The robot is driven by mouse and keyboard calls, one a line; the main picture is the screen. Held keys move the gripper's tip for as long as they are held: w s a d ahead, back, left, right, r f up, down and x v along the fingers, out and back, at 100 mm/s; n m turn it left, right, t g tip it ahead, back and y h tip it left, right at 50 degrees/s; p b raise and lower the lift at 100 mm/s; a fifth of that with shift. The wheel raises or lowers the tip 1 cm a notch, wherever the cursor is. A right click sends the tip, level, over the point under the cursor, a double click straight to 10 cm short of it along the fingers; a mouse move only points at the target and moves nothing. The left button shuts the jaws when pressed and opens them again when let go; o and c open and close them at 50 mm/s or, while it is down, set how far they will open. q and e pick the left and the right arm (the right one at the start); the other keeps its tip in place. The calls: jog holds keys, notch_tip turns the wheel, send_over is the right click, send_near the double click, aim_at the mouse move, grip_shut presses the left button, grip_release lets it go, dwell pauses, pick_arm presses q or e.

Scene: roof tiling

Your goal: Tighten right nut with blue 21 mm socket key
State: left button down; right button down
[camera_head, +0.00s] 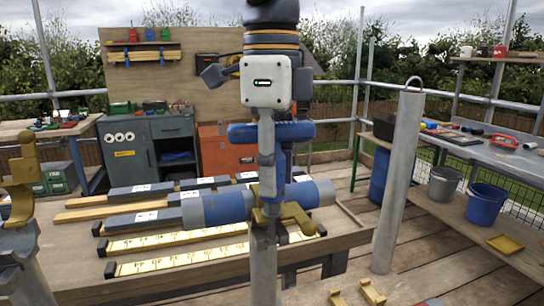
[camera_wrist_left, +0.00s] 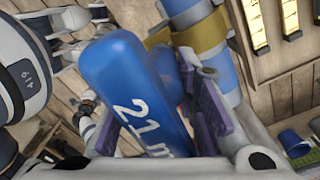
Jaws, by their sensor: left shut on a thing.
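The blue 21 mm socket key (camera_head: 243,133) is upright over the tube joint in the head view. Its blue handle, marked "21 m", also fills the middle of the left wrist view (camera_wrist_left: 130,85). My left gripper (camera_head: 283,160) comes down from above and is shut on the key's handle, with its purple pads (camera_wrist_left: 208,110) beside it. Below is a brass coupler (camera_head: 298,217) on a horizontal blue-and-grey tube (camera_head: 222,208), at an upright grey post (camera_head: 263,270). The right nut is hidden by the key and gripper, so I cannot tell whether the socket sits on it. My right gripper is not in view.
Another brass coupler (camera_head: 22,180) tops a post at the left. A tall grey post with a ring (camera_head: 397,185) stands to the right. Battens lie behind the tube. A blue bucket (camera_head: 486,203) and a grey bucket (camera_head: 444,184) stand at the right.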

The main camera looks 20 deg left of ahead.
pick_arm(q)
jog(key=shift+f, duration=0.85)
jog(key=m, duration=0.3)
jog(key=shift+f, duration=0.1)
jog(key=m, duration=1.1)
jog(key=shift+n, duration=0.4)
jog(key=shift+r, duration=3)
